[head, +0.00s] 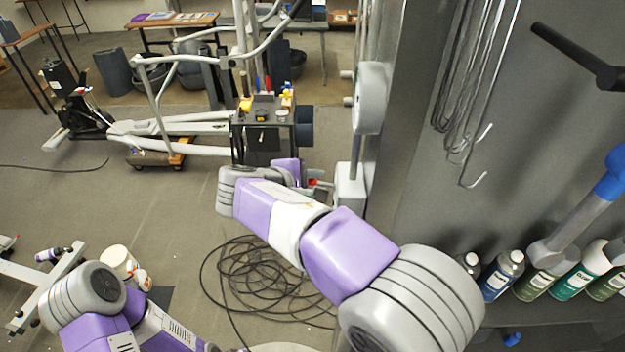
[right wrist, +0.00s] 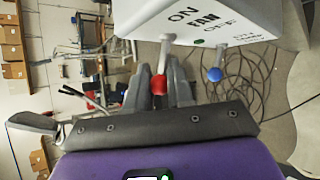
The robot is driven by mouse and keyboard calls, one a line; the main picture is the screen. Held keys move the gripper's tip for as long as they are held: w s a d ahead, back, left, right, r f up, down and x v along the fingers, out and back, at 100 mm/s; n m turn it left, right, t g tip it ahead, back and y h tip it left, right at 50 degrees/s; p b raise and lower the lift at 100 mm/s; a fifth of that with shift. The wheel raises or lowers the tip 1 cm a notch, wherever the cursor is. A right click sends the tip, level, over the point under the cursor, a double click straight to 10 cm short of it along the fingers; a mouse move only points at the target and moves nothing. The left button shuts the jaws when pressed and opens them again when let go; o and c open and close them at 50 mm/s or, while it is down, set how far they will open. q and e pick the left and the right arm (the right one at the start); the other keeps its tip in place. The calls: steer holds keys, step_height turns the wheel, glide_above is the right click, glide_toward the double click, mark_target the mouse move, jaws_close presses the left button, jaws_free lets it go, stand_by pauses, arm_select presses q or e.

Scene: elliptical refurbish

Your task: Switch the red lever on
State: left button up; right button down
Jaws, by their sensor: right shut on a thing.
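A white switch box (right wrist: 220,20) marked ON, OFF and FAN shows at the top of the right wrist view. It is also in the head view (head: 350,190), beside the grey wall panel. The red lever (right wrist: 159,86) sticks out of it on a pale stem, its red knob between the fingers of my right gripper (right wrist: 157,75). That gripper is shut on the red lever. A lever with a blue knob (right wrist: 215,74) is just to the right, outside the fingers. In the head view my right forearm hides most of the gripper. My left arm is at lower left, its gripper out of sight.
Black cable (head: 265,285) lies coiled on the floor. A grey panel (head: 420,150) with hanging hooks and a shelf of bottles (head: 500,275) stands at right. An elliptical machine (head: 180,130) and a cart (head: 265,130) stand farther back.

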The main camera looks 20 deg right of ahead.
steer(key=shift+d+r+m+y, duration=0.2)
steer(key=shift+r+m+y, duration=0.2)
steer(key=shift+r+y, duration=0.3)
steer(key=c, duration=1.3)
jaws_free()
steer(key=shift+f, duration=0.1)
steer(key=shift+s, duration=0.1)
steer(key=v, duration=0.7)
steer(key=shift+r, duration=0.25)
